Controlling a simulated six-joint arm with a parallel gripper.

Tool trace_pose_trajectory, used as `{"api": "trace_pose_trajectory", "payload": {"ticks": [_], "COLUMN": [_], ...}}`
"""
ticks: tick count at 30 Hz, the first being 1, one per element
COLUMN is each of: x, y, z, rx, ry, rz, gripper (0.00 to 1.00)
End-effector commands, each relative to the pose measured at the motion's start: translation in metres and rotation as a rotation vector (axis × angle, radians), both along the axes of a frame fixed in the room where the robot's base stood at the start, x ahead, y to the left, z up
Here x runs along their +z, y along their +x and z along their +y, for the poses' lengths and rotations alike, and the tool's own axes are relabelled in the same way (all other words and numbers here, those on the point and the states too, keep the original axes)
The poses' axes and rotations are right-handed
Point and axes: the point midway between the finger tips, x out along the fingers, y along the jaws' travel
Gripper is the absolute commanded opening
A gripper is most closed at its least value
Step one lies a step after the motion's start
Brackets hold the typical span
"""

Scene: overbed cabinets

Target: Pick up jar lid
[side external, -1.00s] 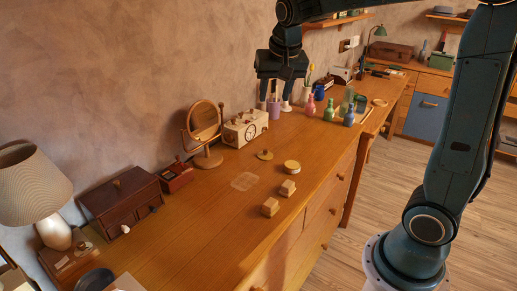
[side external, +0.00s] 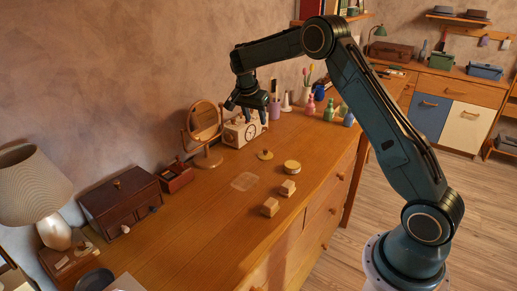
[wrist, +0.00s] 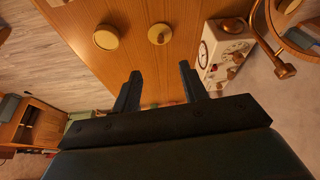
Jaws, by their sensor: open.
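The jar lid looks to be the small round brass-coloured disc with a raised knob (side external: 265,154), lying flat on the wooden dresser top. In the wrist view the lid (wrist: 159,34) is near the top centre, beyond my fingertips. My gripper (side external: 248,112) is open and empty. It hangs above the dresser, in front of the clock, higher than the lid and apart from it. In the wrist view both fingers of my gripper (wrist: 160,72) show, spread with bare wood between them.
A round pale-topped tin (side external: 292,167) stands right of the lid, with two wooden blocks (side external: 279,198) nearer. A cream clock (side external: 240,131) and round mirror (side external: 205,125) stand behind. Several coloured bottles (side external: 328,108) stand farther right.

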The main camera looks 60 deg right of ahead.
Motion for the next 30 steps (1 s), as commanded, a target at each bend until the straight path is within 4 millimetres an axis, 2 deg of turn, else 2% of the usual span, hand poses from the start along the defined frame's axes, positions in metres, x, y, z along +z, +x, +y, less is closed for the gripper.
{"api": "trace_pose_trajectory", "payload": {"ticks": [1, 6, 20, 23, 30], "x": [-0.012, -0.035, -0.049, -0.057, -0.089], "y": [0.003, 0.01, 0.012, 0.012, 0.011], "z": [-0.006, -0.019, -0.025, -0.028, -0.042], "rx": [-0.031, -0.102, -0.129, -0.129, -0.129], "ry": [-0.003, -0.013, -0.018, -0.017, -0.016], "rz": [0.004, 0.004, 0.005, 0.006, 0.008], "gripper": [0.43, 0.43, 0.43, 0.43, 0.43]}}
